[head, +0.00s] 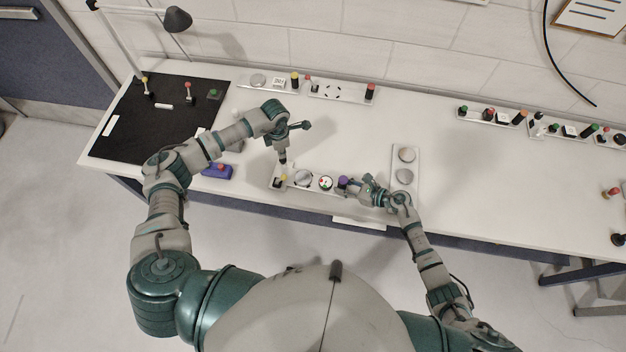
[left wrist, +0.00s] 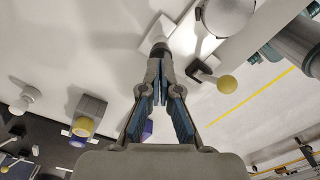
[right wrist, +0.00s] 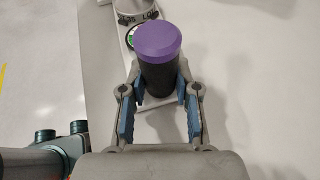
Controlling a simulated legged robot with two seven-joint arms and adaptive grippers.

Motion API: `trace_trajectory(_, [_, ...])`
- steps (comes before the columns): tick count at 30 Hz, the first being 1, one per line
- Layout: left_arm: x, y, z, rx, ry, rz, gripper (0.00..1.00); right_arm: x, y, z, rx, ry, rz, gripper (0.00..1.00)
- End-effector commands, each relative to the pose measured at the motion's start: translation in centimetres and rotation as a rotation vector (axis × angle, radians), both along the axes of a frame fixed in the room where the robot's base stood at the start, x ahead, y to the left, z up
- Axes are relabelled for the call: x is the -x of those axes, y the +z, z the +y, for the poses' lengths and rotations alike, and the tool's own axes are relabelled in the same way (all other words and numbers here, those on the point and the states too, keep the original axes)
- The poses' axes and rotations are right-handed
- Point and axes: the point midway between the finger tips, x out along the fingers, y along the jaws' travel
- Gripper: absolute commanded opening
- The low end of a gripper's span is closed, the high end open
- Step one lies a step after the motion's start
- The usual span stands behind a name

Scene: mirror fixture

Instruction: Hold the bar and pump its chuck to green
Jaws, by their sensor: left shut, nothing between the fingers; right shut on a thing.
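The bar (head: 316,189) is a light strip near the table's front edge. It carries a yellow-ball lever (head: 279,180), a round silver disc (head: 303,177), a small dial (head: 326,182) and a purple-topped black post (head: 343,182). My right gripper (head: 362,187) is shut on the post (right wrist: 157,78). My left gripper (head: 283,158) is shut and empty above the bar's left end; its fingertips (left wrist: 159,68) point at a short grey-and-dark stub (left wrist: 160,35). The yellow ball (left wrist: 228,85) is beside them. In the right wrist view the dial (right wrist: 129,36) is partly hidden; its needle is unreadable.
A plate with two silver discs (head: 405,167) lies right of the bar. A purple box (head: 217,171) stands left of it. A black mat (head: 165,117) with knobs covers the table's left end. Other panels (head: 313,89) line the back.

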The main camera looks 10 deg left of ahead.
Motion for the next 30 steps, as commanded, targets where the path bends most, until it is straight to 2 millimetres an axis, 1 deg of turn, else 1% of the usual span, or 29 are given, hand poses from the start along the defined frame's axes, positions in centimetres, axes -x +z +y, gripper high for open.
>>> trace_trajectory(4, [0.0,0.1,0.0,0.0,0.0,0.0,0.0,0.0,0.0,0.0,0.0,-0.001,0.0,0.0])
trace_trajectory(7, [-0.1,0.7,0.0,0.0,0.0,-0.002,0.0,0.0,0.0,0.0,0.0,-0.001,0.0,0.0])
trace_trajectory(19, [0.0,4.7,0.0,0.0,-0.001,-0.001,0.0,0.0,0.0,0.0,0.0,-0.001,0.0,0.0])
trace_trajectory(22, [0.0,5.0,0.0,0.0,0.0,0.0,0.0,0.0,0.0,0.0,0.0,-0.001,0.0,0.0])
trace_trajectory(30, [0.0,5.0,0.0,0.0,0.0,0.0,0.0,0.0,0.0,0.0,0.0,-0.001,0.0,0.0])
